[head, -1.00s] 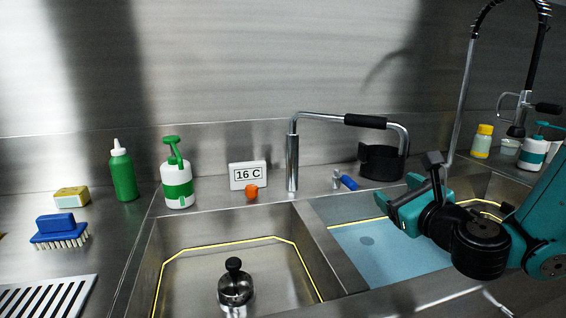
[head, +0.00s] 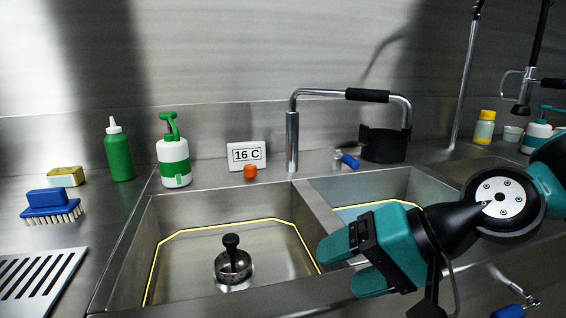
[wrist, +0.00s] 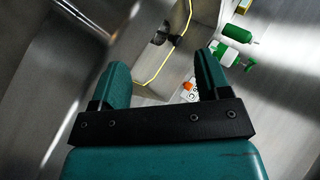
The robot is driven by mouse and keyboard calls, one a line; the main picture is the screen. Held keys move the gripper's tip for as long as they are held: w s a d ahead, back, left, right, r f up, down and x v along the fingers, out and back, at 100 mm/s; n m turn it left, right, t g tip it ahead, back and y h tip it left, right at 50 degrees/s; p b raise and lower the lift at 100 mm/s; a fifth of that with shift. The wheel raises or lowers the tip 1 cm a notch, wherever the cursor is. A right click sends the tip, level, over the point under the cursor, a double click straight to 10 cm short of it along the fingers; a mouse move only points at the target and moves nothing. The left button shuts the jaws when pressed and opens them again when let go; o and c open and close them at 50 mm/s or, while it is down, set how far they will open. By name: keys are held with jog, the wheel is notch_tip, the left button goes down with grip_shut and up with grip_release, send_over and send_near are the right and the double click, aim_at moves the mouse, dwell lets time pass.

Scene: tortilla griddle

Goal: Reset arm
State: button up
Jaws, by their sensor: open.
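My gripper (head: 347,266) is teal with two blunt fingers. In the head view it hangs at the right, over the front part of the sinks, pointing left. Its fingers are apart with nothing between them. In the wrist view my gripper (wrist: 160,85) also shows spread and empty, with the left sink's yellow line and the counter bottles beyond it. My arm hides much of the right sink (head: 385,190), which holds bluish water.
The left sink (head: 190,225) holds a metal piece with a black knob (head: 233,262). A faucet (head: 292,140) stands behind the sinks. A green bottle (head: 118,155), a pump bottle (head: 173,160), a "16 C" sign (head: 246,155), a blue brush (head: 50,205) and a sponge (head: 65,176) stand on the counter.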

jog(key=s+d+f+n+g+h+b, duration=0.2)
jog(key=s+d+f+n+g+h, duration=0.15)
jog(key=s+d+n+h, duration=0.5)
notch_tip(320, 180, up, 17)
jog(key=s+a+y+p, duration=0.1)
jog(key=a+y+p, duration=0.1)
jog(key=p, duration=1.5)
jog(key=shift+y, duration=0.45)
